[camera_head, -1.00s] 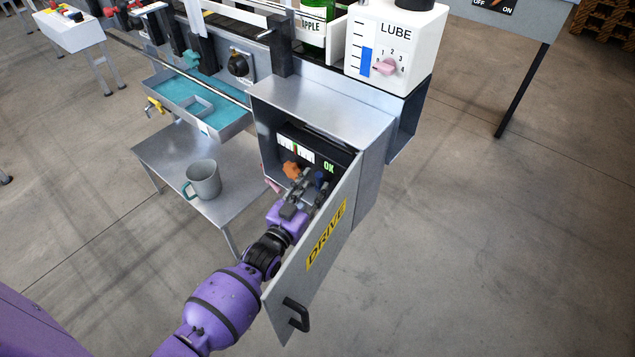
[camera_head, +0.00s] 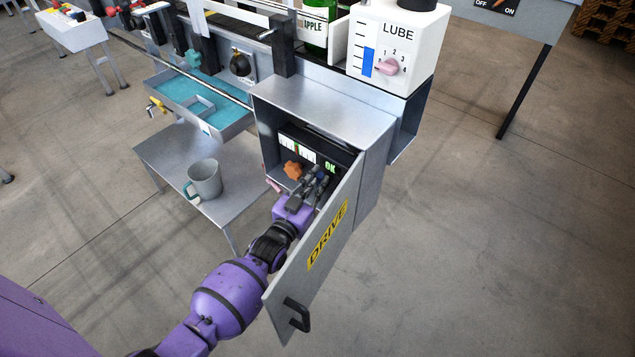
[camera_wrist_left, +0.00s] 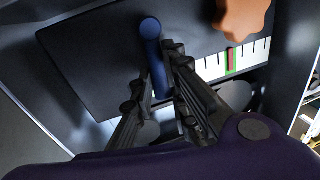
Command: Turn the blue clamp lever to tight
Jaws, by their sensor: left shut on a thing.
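The blue clamp lever (camera_wrist_left: 152,52) stands out from a dark panel inside the open DRIVE cabinet. My left gripper (camera_wrist_left: 156,72) is shut on the lever, with one finger on each side. In the head view my left gripper (camera_head: 318,177) reaches into the cabinet past the open door. My right gripper is not in view.
The grey DRIVE door (camera_head: 318,255) hangs open close along the right of my left arm. An orange knob (camera_head: 292,170) sits by the gauge and a green OK display (camera_head: 330,167). A mug (camera_head: 205,180) stands on the low table (camera_head: 160,150) to the left.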

